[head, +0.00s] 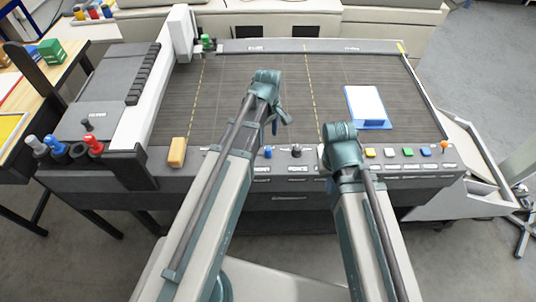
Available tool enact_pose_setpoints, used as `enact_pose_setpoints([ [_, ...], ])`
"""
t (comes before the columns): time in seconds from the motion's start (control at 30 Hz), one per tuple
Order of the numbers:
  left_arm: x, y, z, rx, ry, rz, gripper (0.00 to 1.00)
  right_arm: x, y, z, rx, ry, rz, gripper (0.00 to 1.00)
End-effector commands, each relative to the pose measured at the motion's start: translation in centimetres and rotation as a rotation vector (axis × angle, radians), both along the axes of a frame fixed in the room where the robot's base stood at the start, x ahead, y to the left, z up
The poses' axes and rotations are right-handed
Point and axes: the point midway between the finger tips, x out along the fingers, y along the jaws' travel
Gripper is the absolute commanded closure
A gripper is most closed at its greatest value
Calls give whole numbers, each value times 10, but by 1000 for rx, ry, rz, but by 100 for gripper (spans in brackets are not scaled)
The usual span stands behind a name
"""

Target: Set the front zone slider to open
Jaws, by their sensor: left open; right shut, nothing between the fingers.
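A control strip (230,178) runs along the front edge of the large dark cutting table. A blue knob (268,152) and a dark knob (297,151) stand on it near the middle. The small label below the blue knob seems to read FRONT; the slider's exact setting is too small to tell. My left gripper (281,118) is open and empty over the table bed, beyond the blue knob. My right gripper (341,150) is shut and empty near the strip, right of the dark knob; its fingers are mostly hidden by its wrist.
A row of coloured buttons (407,152) lies right of my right gripper. A white block on a blue base (367,107) sits on the bed. A tan block (177,152) stands at the front left. A white gantry (153,95) crosses the left side. Several bottles stand at the far left.

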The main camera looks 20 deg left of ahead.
Motion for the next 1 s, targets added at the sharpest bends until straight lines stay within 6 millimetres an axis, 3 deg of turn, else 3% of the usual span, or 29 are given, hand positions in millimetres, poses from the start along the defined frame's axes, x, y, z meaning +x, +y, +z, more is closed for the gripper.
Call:
enact_pose_setpoints([
  [0.03, 0, 0, -15, 0, 0, 0, 34, 0, 0, -15, 0, 0, 1, 100],
  [0.5, 0, 0, -76, 0, 0, 0, 34, 0, 0, -75, 0, 0, 0, 100],
  [0.93, 0, 0, -82, 0, 0, 0, 34, 0, 0, -82, 0, 0, -1, 100],
  [1.0, 0, 0, -82, 0, 0, 0, 43, 0, 0, -82, 0, 0, -1, 100],
])
